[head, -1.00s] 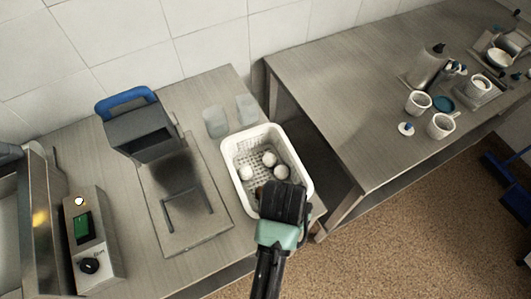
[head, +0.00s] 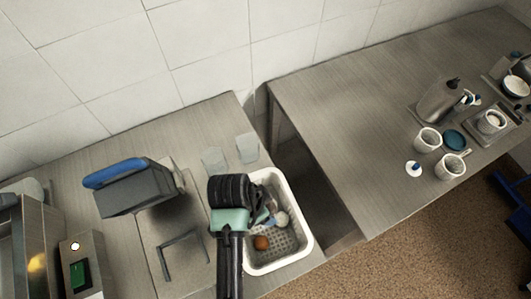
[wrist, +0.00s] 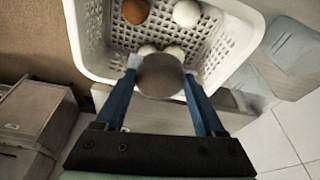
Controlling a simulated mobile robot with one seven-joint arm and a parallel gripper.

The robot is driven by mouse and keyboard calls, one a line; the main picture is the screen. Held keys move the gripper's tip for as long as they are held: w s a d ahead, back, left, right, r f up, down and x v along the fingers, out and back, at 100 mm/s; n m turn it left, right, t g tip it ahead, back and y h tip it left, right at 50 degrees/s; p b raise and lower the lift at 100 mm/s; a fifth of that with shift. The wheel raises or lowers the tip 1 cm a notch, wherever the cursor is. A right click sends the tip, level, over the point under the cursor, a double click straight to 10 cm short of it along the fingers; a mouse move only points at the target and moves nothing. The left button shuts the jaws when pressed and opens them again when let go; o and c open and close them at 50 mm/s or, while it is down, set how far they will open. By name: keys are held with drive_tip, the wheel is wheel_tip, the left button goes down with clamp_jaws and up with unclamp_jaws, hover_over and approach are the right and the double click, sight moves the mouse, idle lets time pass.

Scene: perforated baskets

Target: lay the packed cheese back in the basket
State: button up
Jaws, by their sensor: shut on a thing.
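The white perforated basket (head: 304,225) stands at the right end of the left bench. It also shows in the wrist view (wrist: 88,30). In it lie an orange-brown ball (head: 261,242) and several white balls, one of them by my fingers (head: 281,219). My gripper (wrist: 160,75), with blue fingers, is shut on a round grey-brown thing (wrist: 161,78), apparently the packed cheese. The held thing overlaps the basket's near wall in the wrist view and hides part of two white balls (wrist: 175,52). In the head view my wrist covers the basket's left side; whether the held thing touches anything is unclear.
A gap separates this bench from the right bench (head: 350,120), which holds cups and a metal jug (head: 437,103).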

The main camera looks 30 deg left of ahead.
drive_tip(key=f, duration=0.2)
drive_tip(key=shift+s+f, duration=0.3)
drive_tip(key=shift+f, duration=0.05)
wheel_tip(320, 180, down, 5)
drive_tip(key=shift+p, duration=0.45)
drive_tip(key=shift+w, duration=0.1)
drive_tip(key=shift+f+b, duration=0.4)
drive_tip(key=shift+f, duration=0.2)
drive_tip(key=o, duration=1.5)
drive_tip(key=shift+o, duration=0.2)
drive_tip(key=shift+r, duration=0.1)
